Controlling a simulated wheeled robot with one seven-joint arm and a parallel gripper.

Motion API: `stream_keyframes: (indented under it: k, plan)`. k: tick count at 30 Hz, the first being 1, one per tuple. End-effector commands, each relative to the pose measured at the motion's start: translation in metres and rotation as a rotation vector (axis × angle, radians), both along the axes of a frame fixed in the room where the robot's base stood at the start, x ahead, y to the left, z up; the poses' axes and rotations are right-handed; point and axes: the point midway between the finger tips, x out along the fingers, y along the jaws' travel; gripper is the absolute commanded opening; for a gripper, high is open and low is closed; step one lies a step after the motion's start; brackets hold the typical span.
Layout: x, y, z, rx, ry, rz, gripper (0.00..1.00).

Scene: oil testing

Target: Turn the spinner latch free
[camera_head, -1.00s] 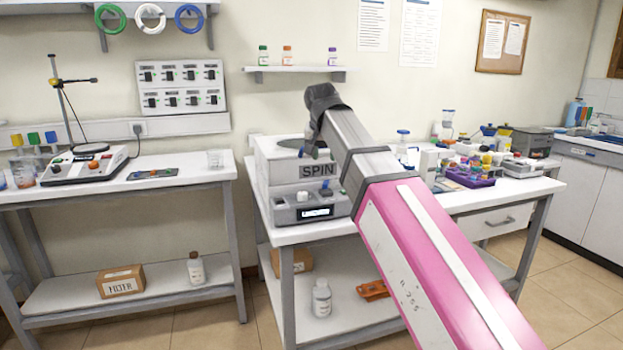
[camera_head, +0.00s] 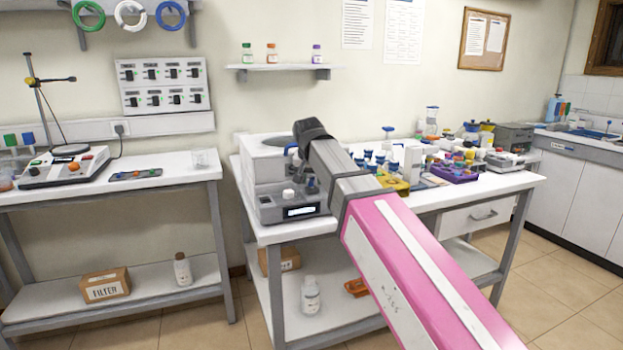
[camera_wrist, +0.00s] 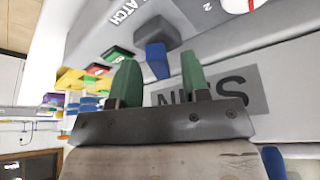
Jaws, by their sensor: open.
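The spinner is a pale grey box (camera_head: 265,165) with a round opening on top and a control front, on the left of the middle bench. A blue latch lever (camera_wrist: 156,62) sticks out from a grey mount there. My gripper (camera_wrist: 160,76) is open, its two green fingers on either side of the lever in the picture. I cannot tell whether they touch it. In the head view my arm hides the fingers and the SPIN label.
A second blue part (camera_wrist: 272,162) shows at the wrist view's lower right. Right of my arm, the bench holds a purple rack (camera_head: 455,174), a yellow container (camera_head: 394,185) and several blue-capped items. Another bench (camera_head: 120,187) stands left, across a gap.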

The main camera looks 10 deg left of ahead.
Motion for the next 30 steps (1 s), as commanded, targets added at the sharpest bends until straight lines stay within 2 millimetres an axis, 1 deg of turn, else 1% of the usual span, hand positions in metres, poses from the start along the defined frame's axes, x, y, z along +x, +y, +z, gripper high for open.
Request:
stream_keyframes:
  k: [7,8,9,11,21,26,30]
  plan:
    - [0.0002,0.0000,-0.0005,0.000,0.000,0.000,0.43]
    - [0.0002,0.0000,-0.0004,0.000,0.000,0.000,0.33]
    - [0.0002,0.0000,-0.0004,0.000,0.000,0.000,0.20]
    - [0.0001,0.0000,-0.0003,0.000,0.000,0.000,0.00]
    - [-0.0001,-0.0004,-0.0002,0.001,0.001,0.026,0.00]
    - [-0.0004,-0.0011,-0.0002,0.000,0.001,0.099,0.00]
    - [-0.0001,-0.0020,-0.0001,0.001,0.001,0.192,0.00]
